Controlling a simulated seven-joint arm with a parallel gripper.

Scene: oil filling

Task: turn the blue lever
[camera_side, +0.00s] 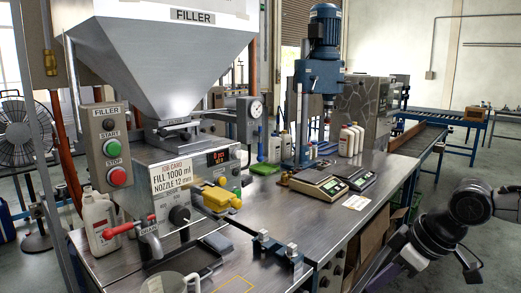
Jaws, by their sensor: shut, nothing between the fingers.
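I cannot make out a clear blue lever. A yellow handled part (221,199) sits on the right of the filler body. My gripper (470,266) is at the lower right, beyond the bench edge and well apart from all of these. It is dark, partly hidden by my arm, shut and empty.
A metal jug (168,284) stands below the nozzle at the front. Scales (320,184) and a blue drill-like machine (321,95) are farther back. The bench top (290,217) is clear between the fixture and the scales.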

